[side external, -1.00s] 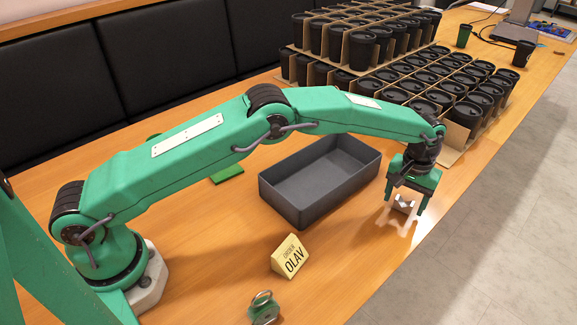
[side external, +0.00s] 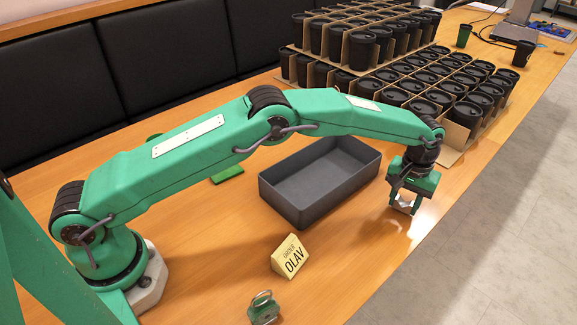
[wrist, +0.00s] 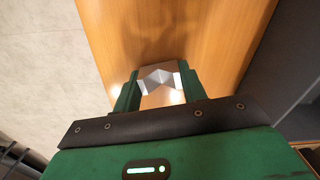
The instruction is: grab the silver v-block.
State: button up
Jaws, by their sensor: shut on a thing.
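The silver v-block (side external: 404,205) is between the fingers of my gripper (side external: 404,208), to the right of the grey bin. In the wrist view the silver v-block (wrist: 160,79) shows its V notch, with one green finger of my gripper (wrist: 160,90) against each side. The gripper is shut on it. The fingers hide part of the block in the side view, and I cannot tell from it whether the block touches the table.
An empty grey bin (side external: 268,194) stands just left of the gripper. Black lidded cups (side external: 425,106) in cardboard trays stand behind. A yellow "OLAV" sign (side external: 290,257) and a green padlock-like object (side external: 263,308) are nearer the front. The table's right edge is close.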

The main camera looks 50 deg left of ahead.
aim_at(404, 204)
jog(key=shift+r, duration=0.7)
notch_tip(404, 204, up, 3)
jog(key=shift+f, duration=0.1)
jog(key=s+d+r, duration=0.6)
jog(key=s+r, duration=0.1)
jog(key=s, duration=0.2)
jog(key=shift+s+d, duration=0.3)
jog(key=shift+d, duration=0.05)
jog(key=shift+f, duration=0.1)
